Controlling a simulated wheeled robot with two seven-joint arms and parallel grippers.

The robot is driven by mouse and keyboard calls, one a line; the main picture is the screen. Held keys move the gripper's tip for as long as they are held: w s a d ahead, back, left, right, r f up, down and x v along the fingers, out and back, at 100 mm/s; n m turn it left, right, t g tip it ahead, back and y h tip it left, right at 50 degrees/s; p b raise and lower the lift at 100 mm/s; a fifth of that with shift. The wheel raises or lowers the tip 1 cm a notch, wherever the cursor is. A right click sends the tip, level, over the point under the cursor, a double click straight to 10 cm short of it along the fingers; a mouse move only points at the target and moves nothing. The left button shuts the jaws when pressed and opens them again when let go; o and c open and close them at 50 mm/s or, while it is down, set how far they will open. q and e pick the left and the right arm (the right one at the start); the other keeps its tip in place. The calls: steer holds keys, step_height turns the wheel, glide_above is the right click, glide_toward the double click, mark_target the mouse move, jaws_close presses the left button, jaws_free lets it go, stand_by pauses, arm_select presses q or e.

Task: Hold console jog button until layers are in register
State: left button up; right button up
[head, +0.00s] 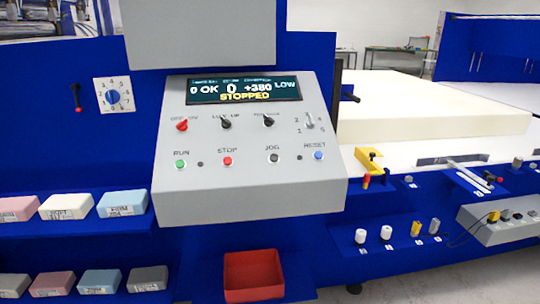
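A grey sloped console (250,190) stands at the middle of the head view. Its jog button (273,158) is a dark knob under the label JOG, right of the red stop button (227,161) and left of the blue reset button (318,155). The green run button (180,164) is at the left. The display (244,89) reads "0 OK 0 +380 LOW" and "STOPPED". Cream foam layers (430,108) lie on the machine bed at the right. Neither of my grippers is in view, and nothing touches the console.
Several labelled foam blocks (66,206) sit on blue shelves at the left. A red bin (252,275) is below the console. Small cylinders (387,232) and a yellow bracket (369,159) are at the right. The space in front of the console is clear.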

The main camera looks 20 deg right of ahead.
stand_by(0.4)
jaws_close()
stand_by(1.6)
